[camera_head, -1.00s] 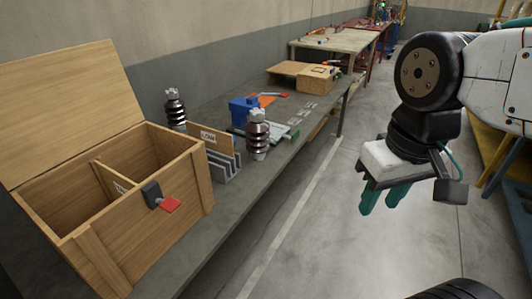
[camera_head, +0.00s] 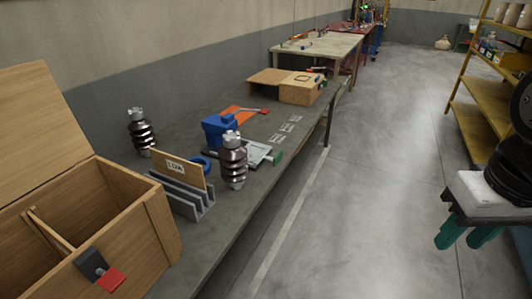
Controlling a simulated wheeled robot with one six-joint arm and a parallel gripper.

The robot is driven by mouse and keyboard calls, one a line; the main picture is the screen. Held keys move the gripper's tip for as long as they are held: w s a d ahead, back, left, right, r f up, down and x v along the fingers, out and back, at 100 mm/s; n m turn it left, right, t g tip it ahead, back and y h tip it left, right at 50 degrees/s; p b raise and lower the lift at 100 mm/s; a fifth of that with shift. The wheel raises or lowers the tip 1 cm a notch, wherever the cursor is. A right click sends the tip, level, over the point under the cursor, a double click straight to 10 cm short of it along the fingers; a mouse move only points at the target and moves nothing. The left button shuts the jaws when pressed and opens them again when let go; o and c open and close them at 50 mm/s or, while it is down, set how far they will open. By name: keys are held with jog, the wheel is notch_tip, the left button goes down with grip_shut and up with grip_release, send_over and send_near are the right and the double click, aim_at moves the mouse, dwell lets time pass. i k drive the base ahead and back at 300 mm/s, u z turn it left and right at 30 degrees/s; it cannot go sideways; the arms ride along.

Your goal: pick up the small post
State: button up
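Two dark brown ribbed posts with pale metal tops stand upright on the grey workbench (camera_head: 245,205). One post (camera_head: 233,163) is near the bench's front edge, and the other post (camera_head: 141,132) is at the back by the wall. I cannot tell for sure which is the small one. My gripper (camera_head: 467,238) has green fingers and hangs over the floor at the right, well away from both posts. Its fingers are apart with nothing between them. Part of my arm is cut off by the right picture edge.
An open wooden crate (camera_head: 150,235) with a divider and a red-tabbed latch stands at the near left. Between the posts is a grey slotted rack (camera_head: 183,197) with a labelled board (camera_head: 178,171). A blue vise (camera_head: 218,127) stands behind. The floor (camera_head: 370,170) beside the bench is clear.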

aim_at(234, 160)
jog(key=z, duration=0.05)
jog(key=i, duration=1)
jog(key=u, duration=0.5)
